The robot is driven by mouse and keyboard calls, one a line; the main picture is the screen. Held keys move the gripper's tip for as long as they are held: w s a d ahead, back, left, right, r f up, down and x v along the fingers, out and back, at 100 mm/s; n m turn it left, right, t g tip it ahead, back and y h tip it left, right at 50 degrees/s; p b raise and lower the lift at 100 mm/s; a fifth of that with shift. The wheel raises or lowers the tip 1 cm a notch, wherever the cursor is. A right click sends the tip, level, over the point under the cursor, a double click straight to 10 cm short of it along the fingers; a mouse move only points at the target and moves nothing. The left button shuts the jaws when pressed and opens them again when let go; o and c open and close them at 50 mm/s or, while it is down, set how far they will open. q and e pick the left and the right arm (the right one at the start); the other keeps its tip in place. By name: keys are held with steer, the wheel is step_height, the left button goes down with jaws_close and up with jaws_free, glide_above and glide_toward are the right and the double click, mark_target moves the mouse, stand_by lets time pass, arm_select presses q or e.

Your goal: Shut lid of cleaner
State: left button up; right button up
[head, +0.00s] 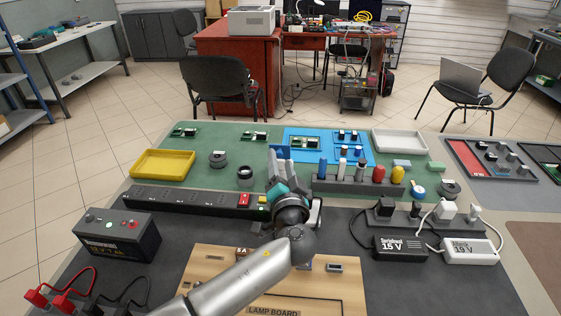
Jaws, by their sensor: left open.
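My left gripper (279,160) reaches over the middle of the bench from the bottom of the head view. Its fingers point away from me, toward the far half of the green mat, and are open. I see nothing held between them. I cannot make out a cleaner with a lid for sure. My gripper and arm hide part of the bench. My right gripper is not in view.
A long black power strip (190,201) lies left of my gripper. A rack of upright tools (355,186) stands right of it. A yellow tray (163,163) and a white tray (400,141) flank the mat. A battery box (118,238) and power adapters (400,248) stand nearer.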

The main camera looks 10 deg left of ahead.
arm_select(q)
steer(key=shift+x, duration=0.75)
jaws_close()
